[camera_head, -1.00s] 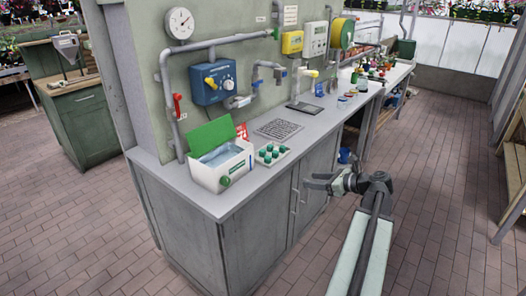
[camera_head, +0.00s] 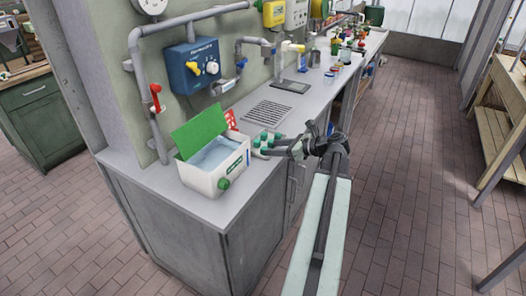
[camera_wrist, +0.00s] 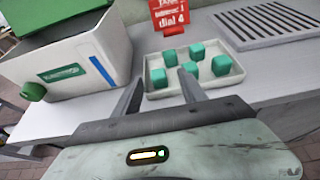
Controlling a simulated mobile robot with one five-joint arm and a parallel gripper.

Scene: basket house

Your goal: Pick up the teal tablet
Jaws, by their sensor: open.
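Several teal tablets (camera_wrist: 221,66) sit in a shallow white tray (camera_wrist: 178,91) on the grey counter. They are small rounded blocks and show as green-teal lumps (camera_head: 264,137) in the head view. My gripper (camera_wrist: 160,84) is open and empty, its two fingers pointing toward the tray's near left part. One tablet (camera_wrist: 158,78) appears between the fingertips in the wrist view. Whether the fingers are above it or short of it, I cannot tell. In the head view my gripper (camera_head: 278,150) partly covers the tray's right side.
A white box (camera_head: 213,171) with a raised green lid (camera_head: 201,133) stands left of the tray. A red sign (camera_wrist: 170,15) stands behind it. A drain grate (camera_head: 268,113) lies beyond. Pipes and a blue control box (camera_head: 195,66) are on the wall. Floor beside the counter is clear.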

